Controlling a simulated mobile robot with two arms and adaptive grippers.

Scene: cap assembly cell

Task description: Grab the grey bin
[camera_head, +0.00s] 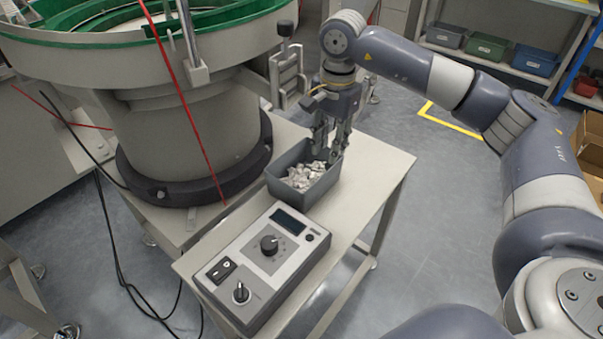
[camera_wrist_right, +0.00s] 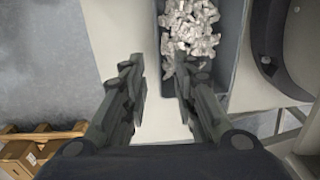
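The grey bin (camera_head: 283,193) stands on a small light table (camera_head: 372,180) and holds a heap of small pale metallic parts (camera_head: 306,176). My right gripper (camera_head: 328,150) points down at the bin's far right wall. In the right wrist view the gripper (camera_wrist_right: 160,78) is open, its fingers apart. I cannot tell whether either finger touches the wall. My left gripper is out of view.
A control box (camera_head: 262,262) with knobs sits just in front of the bin. A large bowl feeder (camera_head: 190,130) with a green rim stands close on the left. The table is bare to the bin's right. Shelves with bins (camera_head: 487,47) stand at the back right.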

